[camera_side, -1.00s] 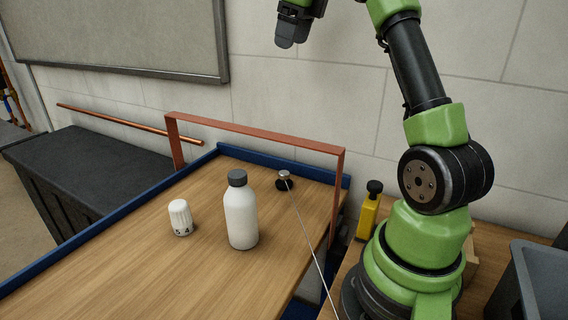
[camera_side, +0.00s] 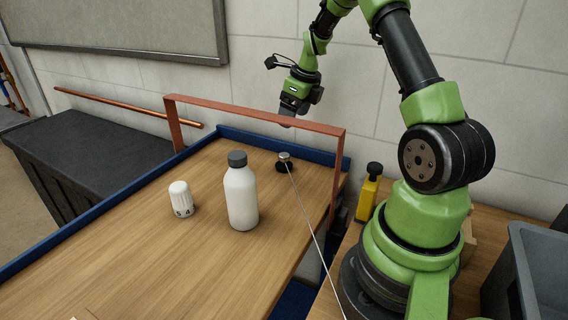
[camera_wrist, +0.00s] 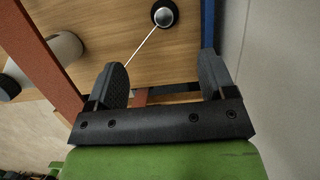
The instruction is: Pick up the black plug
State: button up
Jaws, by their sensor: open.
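The black plug (camera_side: 284,162) stands on the wooden table near its back right corner. It has a silvery top and a thin pale cord running from it toward the front right. In the wrist view the plug (camera_wrist: 164,13) is at the top edge, beyond the fingertips. My gripper (camera_wrist: 162,75) is open and empty, its two dark fingers apart. In the side view my gripper (camera_side: 287,119) is above and behind the plug, behind the top bar of the copper-coloured frame, which partly hides the fingertips.
The copper-coloured frame (camera_side: 255,115) spans the table's back part. A yellow bottle (camera_side: 367,196) is right of the table. A blue rim (camera_side: 100,214) edges the table.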

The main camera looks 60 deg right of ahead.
aim_at(285, 155)
jog(key=x, duration=0.6)
jog(key=s+x, duration=0.1)
jog(key=x, duration=0.2)
jog(key=shift+f, duration=0.15)
jog(key=shift+d+x, duration=0.2)
jog(key=shift+x, duration=2.55)
jog(key=shift+w, duration=0.1)
jog(key=shift+c, duration=0.2)
jog(key=c, duration=0.9)
